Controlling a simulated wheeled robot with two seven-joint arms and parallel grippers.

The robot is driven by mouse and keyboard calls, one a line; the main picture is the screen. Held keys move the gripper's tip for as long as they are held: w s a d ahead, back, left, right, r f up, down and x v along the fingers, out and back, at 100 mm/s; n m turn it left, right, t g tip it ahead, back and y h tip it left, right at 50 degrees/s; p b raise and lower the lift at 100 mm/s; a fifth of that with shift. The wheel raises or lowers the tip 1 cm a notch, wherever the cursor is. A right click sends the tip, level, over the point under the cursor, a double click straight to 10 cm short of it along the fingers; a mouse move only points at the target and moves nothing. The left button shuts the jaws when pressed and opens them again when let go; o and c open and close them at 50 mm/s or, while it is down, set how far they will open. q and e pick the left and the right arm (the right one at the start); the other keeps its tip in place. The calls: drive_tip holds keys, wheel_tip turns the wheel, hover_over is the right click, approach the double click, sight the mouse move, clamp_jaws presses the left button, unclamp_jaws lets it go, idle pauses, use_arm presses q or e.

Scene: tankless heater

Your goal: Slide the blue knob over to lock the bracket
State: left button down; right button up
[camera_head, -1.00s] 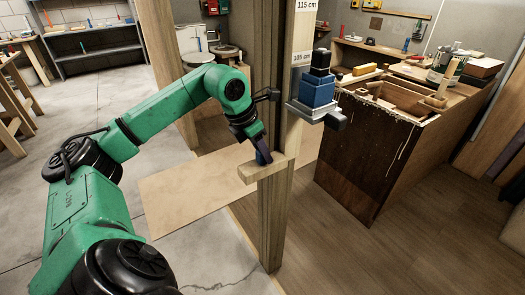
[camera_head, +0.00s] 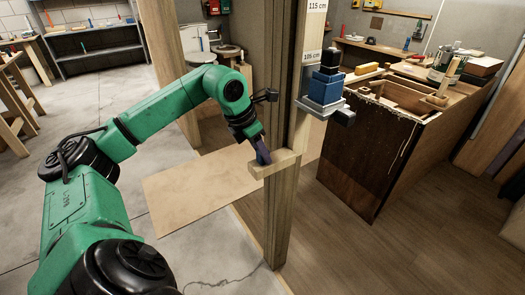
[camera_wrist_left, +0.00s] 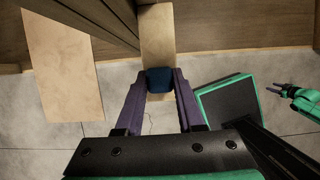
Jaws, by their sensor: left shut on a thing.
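The blue knob (camera_wrist_left: 160,80) sits between the two purple fingers of my left gripper in the left wrist view, at the near end of a pale wooden bracket (camera_wrist_left: 157,40). In the head view my left gripper (camera_head: 263,153) reaches down from the left, shut on the knob, with the fingers largely hiding it. The bracket (camera_head: 273,166) is a short light wooden bar lying across the front of an upright wooden post (camera_head: 280,215). My right gripper (camera_wrist_left: 292,94) shows small at the right edge of the wrist view; its finger opening is too small to judge.
A blue and black device on a grey mount (camera_head: 323,92) is fixed to the post above and right of my gripper. A wooden workbench (camera_head: 365,150) with tools stands to the right. A tan sheet (camera_head: 195,190) lies on the floor behind the post.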

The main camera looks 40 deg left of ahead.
use_arm(q)
drive_tip(key=c, duration=0.5)
unclamp_jaws()
use_arm(e)
drive_tip(key=shift+w, duration=0.5)
use_arm(q)
drive_tip(key=shift+s+r, duration=0.1)
drive_tip(key=shift+r, duration=0.2)
drive_tip(key=p+v, duration=0.2)
drive_tip(key=v, duration=1.2)
drive_tip(key=shift+s+a+f, duration=0.1)
drive_tip(key=shift+a, duration=0.05)
use_arm(e)
wheel_tip(320, 180, up, 2)
drive_tip(key=shift+s+d+r, duration=0.1)
drive_tip(key=shift+s+r, duration=0.05)
drive_tip(key=shift+r, duration=0.05)
drive_tip(key=shift+s, duration=0.1)
